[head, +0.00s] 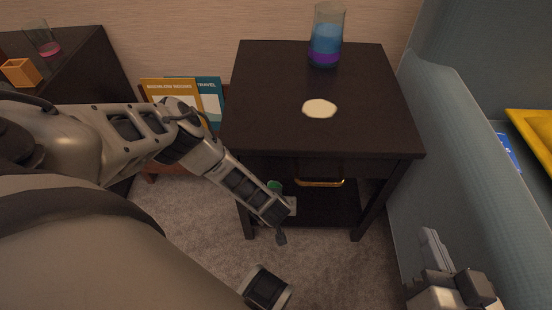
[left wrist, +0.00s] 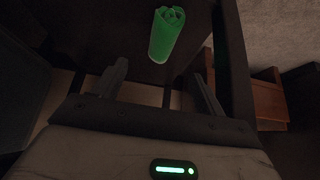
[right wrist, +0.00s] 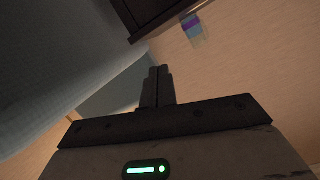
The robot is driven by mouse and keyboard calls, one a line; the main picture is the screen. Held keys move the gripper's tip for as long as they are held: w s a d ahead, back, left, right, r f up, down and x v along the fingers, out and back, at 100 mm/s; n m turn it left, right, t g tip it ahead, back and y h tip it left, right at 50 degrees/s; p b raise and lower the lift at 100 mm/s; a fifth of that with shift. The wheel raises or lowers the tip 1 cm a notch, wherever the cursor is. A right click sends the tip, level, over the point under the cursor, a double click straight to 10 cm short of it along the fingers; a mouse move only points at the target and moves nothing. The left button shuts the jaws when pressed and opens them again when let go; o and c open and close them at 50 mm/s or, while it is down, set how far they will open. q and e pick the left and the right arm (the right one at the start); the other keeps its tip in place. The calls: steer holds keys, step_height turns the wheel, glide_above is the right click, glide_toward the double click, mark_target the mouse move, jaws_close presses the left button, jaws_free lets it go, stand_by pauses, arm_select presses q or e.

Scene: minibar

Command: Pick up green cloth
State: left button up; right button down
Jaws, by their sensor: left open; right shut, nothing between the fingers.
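The green cloth (left wrist: 166,34) looks rolled up and lies on the dark lower shelf of the nightstand. In the head view only a small part of the green cloth (head: 273,186) shows beside my left gripper (head: 287,222). In the left wrist view the open fingers of my left gripper (left wrist: 160,88) point toward the cloth, which is beyond the tips and slightly right of centre. Nothing is between those fingers. My right gripper (head: 432,245) is shut and empty at the lower right, beside the blue-grey upholstery; its closed fingers (right wrist: 157,87) show in the right wrist view.
The dark nightstand (head: 260,95) has a brass-handled drawer (head: 320,182) above the shelf. On top stand a blue and purple glass vase (head: 326,40) and a pale round piece (head: 319,108). Blue-grey upholstery (head: 440,150) bounds the right; books (head: 170,95) stand behind my left arm.

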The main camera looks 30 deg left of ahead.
arm_select(q)
steer(key=b+x, duration=0.1)
steer(key=x, duration=0.1)
steer(key=b+x, duration=0.2)
steer(key=x, duration=0.1)
steer(key=b+x, duration=0.2)
steer(key=x, duration=0.1)
steer(key=shift+s+f, duration=0.2)
steer(key=shift+s, duration=0.1)
steer(key=shift+b+x, duration=0.65)
steer(key=shift+x, duration=0.3)
steer(key=shift+w+f, duration=0.2)
steer(key=shift+w, duration=0.1)
steer(key=b+x, duration=0.3)
steer(key=shift+s+a+f, duration=0.1)
steer(key=shift+a+f, duration=0.05)
steer(key=shift+a, duration=0.15)
steer(key=shift+w+a+f+b, duration=0.25)
steer(key=shift+w+f+b, duration=0.25)
steer(key=shift+b, duration=0.35)
steer(key=c, duration=1.1)
arm_select(e)
step_height(320, 180, up, 12)
steer(key=n+t+y, duration=0.5)
steer(key=n+y, duration=0.4)
steer(key=shift+w+a+r+n+t, duration=0.15)
steer(key=shift+w+a+n+t, duration=0.1)
steer(key=shift+w+n+t, duration=0.1)
